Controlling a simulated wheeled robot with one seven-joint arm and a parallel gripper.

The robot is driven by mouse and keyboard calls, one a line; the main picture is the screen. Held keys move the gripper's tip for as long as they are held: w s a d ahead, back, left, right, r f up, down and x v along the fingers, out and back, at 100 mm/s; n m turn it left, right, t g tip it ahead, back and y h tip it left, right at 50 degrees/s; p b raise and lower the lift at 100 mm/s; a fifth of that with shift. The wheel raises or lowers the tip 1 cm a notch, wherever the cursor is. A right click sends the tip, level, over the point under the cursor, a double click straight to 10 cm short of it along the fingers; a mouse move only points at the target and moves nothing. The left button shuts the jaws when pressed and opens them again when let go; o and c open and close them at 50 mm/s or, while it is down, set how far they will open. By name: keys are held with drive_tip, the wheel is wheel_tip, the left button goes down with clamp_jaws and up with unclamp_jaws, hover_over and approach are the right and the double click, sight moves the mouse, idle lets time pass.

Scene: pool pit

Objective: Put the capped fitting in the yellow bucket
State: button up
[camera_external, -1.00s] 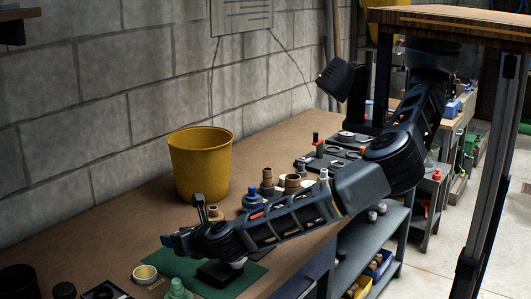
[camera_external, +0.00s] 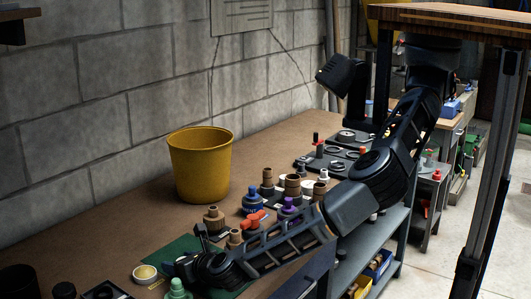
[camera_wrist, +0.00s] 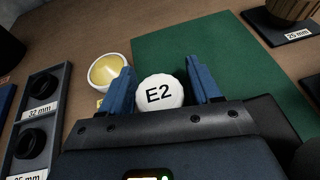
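The yellow bucket (camera_external: 200,168) stands upright on the bench by the wall, and its inside is mostly hidden. My gripper (camera_external: 180,268) is low over the front of the bench, well in front of the bucket. In the wrist view, a round white cap marked E2 (camera_wrist: 160,93) lies between the two blue fingers of my gripper (camera_wrist: 162,88). The fingers are apart, with small gaps beside the cap. The body under it is hidden. A pale green fitting (camera_external: 178,290) stands by the gripper in the external view; I cannot tell if it is the E2 piece.
A green mat (camera_wrist: 235,60) lies beside the cap. A cream-coloured cup (camera_wrist: 110,70) and a tray of black rings (camera_wrist: 35,120) are to the left. Several brown, blue and red-topped fittings (camera_external: 252,200) stand between bucket and arm.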

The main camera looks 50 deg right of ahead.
drive_tip(key=shift+o, duration=0.8)
drive_tip(key=b+v, duration=0.1)
drive_tip(key=v, duration=1.1)
